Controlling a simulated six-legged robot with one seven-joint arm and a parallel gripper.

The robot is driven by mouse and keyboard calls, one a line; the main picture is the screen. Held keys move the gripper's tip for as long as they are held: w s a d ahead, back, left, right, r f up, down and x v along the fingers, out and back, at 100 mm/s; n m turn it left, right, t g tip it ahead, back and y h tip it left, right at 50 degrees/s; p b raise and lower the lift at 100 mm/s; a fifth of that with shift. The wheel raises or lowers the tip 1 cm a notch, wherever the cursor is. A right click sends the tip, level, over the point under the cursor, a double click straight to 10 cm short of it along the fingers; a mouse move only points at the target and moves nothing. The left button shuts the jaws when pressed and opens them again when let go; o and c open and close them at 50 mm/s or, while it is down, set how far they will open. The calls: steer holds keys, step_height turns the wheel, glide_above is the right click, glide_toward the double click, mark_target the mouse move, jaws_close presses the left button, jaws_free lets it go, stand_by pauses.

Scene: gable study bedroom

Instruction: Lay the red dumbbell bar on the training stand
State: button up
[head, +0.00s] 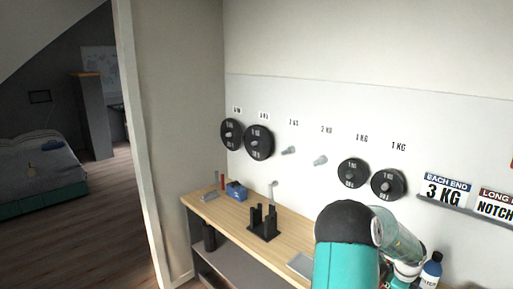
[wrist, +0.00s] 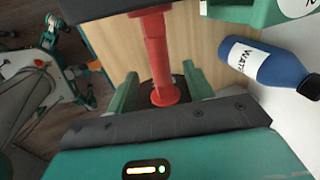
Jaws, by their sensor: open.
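The red dumbbell bar (wrist: 155,55) shows in the wrist view, running down the picture between the two green fingers of my gripper (wrist: 160,92). The fingers are open, one on each side of the bar, with a gap visible. A dark plate-like part lies behind the bar's lower end. I cannot clearly make out the bar in the head view, where my arm covers the near end of the bench. The black training stand (head: 264,230), with several uprights, is on the wooden bench, left of my arm. No bar lies on it.
A blue water bottle (wrist: 268,66) stands close to my gripper; it also shows in the head view (head: 431,270). Black weight plates (head: 259,142) hang on the wall board. A blue box (head: 236,190) sits at the bench's far end.

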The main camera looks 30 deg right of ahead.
steer(key=w+v, duration=0.1)
steer(key=v, duration=0.9)
steer(key=w+a+r+n+t+y, duration=0.1)
steer(key=w+a+r+n, duration=0.3)
steer(key=a, duration=0.5)
steer(key=w+a+r+n+t+y, duration=0.1)
steer(key=w+a+r+n, duration=0.3)
steer(key=a, duration=0.5)
steer(key=w+a+r+n+t+y, duration=0.1)
steer(key=w+a+r+n, duration=0.1)
steer(key=w+a+n, duration=0.55)
steer(key=s+a+r+n, duration=0.1)
steer(key=s+a+n, duration=0.2)
steer(key=a+n, duration=0.3)
steer(key=s+a+r+n+t, duration=0.1)
steer(key=s+a+n, duration=0.3)
steer(key=a, duration=1)
steer(key=s+a+r+n+t, duration=0.1)
steer(key=s+a+r+n, duration=0.2)
steer(key=a+n, duration=0.5)
steer(key=shift+s+a+r, duration=0.2)
steer(key=shift+s+a, duration=0.05)
steer(key=shift+a, duration=0.65)
steer(key=c, duration=0.3)
steer(key=shift+c, duration=0.2)
steer(key=shift+d, duration=0.15)
